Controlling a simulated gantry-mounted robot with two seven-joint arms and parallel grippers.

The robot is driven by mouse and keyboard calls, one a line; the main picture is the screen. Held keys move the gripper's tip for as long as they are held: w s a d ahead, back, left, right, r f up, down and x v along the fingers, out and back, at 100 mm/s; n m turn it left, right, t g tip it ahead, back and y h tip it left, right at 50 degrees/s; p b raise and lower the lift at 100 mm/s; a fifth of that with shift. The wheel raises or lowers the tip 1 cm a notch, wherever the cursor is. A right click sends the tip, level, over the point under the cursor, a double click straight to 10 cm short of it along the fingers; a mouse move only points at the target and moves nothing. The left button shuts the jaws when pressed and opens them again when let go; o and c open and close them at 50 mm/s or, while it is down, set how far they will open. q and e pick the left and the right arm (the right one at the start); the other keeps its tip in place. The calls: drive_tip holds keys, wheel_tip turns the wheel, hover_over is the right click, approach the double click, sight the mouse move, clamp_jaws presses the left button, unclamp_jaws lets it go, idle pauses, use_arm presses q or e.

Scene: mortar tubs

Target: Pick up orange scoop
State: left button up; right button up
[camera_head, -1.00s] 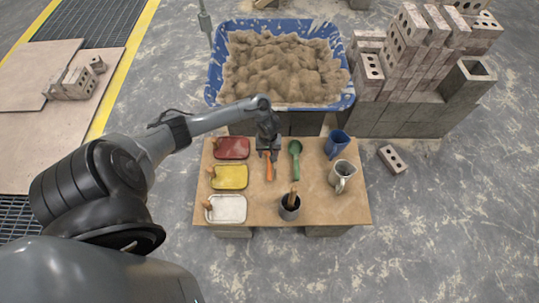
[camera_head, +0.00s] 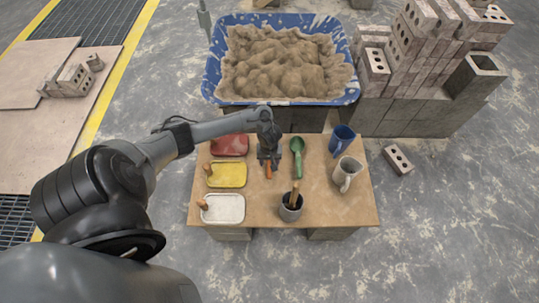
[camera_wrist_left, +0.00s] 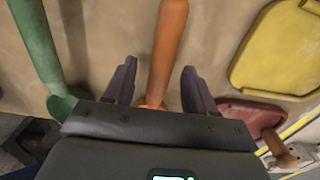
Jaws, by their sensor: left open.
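The orange scoop (camera_head: 268,172) lies on the wooden board, between the colored trays and the green scoop. In the head view only its handle end shows below my left gripper (camera_head: 269,160), which covers the rest. In the left wrist view the orange handle (camera_wrist_left: 168,45) runs between the two fingers of my left gripper (camera_wrist_left: 152,88), which are open with a gap on each side. The scoop's bowl is mostly hidden behind the gripper body. My right gripper is in neither view.
A green scoop (camera_head: 297,155) lies close to the right. Red (camera_head: 229,146), yellow (camera_head: 227,175) and white (camera_head: 222,209) trays stand left. A blue mortar tub (camera_head: 212,75) stands behind.

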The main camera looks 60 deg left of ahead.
use_arm(q)
drive_tip(key=shift+f, duration=0.2)
clamp_jaws()
drive_tip(key=shift+r, duration=0.15)
idle(0.5)
